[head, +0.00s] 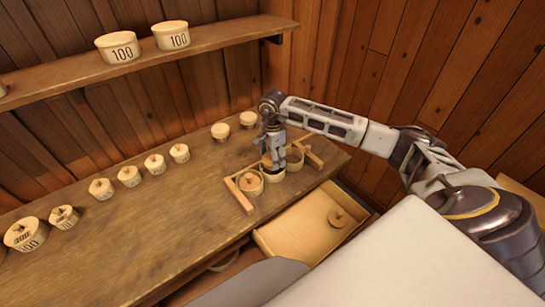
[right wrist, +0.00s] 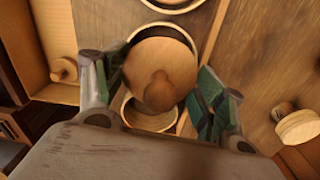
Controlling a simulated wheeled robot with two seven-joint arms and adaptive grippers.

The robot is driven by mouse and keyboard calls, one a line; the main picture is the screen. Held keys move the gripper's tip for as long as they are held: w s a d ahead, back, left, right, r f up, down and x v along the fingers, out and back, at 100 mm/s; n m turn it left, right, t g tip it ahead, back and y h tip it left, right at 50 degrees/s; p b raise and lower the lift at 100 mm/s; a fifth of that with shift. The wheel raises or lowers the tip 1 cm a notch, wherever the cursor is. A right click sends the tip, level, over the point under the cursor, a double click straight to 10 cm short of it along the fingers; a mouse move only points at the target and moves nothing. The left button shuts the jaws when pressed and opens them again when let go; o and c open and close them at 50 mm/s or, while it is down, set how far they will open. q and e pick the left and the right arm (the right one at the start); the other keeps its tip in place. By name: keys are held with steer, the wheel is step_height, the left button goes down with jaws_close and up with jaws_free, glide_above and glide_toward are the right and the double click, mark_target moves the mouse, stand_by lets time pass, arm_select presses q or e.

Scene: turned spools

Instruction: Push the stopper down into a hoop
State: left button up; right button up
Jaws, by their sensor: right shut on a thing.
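My right gripper (head: 273,156) is shut on a round wooden stopper (right wrist: 160,72) with a knob on top, seen between its green-padded fingers in the right wrist view. The gripper stands over the middle of a wooden holder (head: 240,195) on the bench. A pale hoop (right wrist: 150,116) shows partly below the stopper; the overlap hides whether they touch. My left gripper is not in view.
Several knobbed stoppers (head: 129,176) stand along the bench (head: 130,230). An open drawer (head: 300,232) holds one stopper (head: 338,218). Tubs marked 100 (head: 118,47) stand on the shelf (head: 70,74) and at the bench's left. The bench between the row and holder is clear.

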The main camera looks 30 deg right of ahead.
steer(key=shift+f+b, duration=1.35)
steer(key=shift+f, duration=0.25)
stand_by(1.3)
steer(key=shift+s+a+f, duration=0.1)
steer(key=shift+s+f, duration=0.15)
steer(key=shift+f, duration=0.2)
stand_by(0.4)
steer(key=shift+s+f+b, duration=0.15)
steer(key=shift+f+b, duration=0.25)
steer(key=shift+b, duration=0.25)
steer(key=shift+o, duration=0.4)
steer(key=o, duration=0.9)
steer(key=shift+o, duration=1.4)
steer(key=shift+w+f, duration=0.15)
steer(key=shift+w, duration=0.2)
steer(key=shift+r, duration=0.3)
steer(key=shift+r+p, duration=0.4)
steer(key=shift+r, duration=0.5)
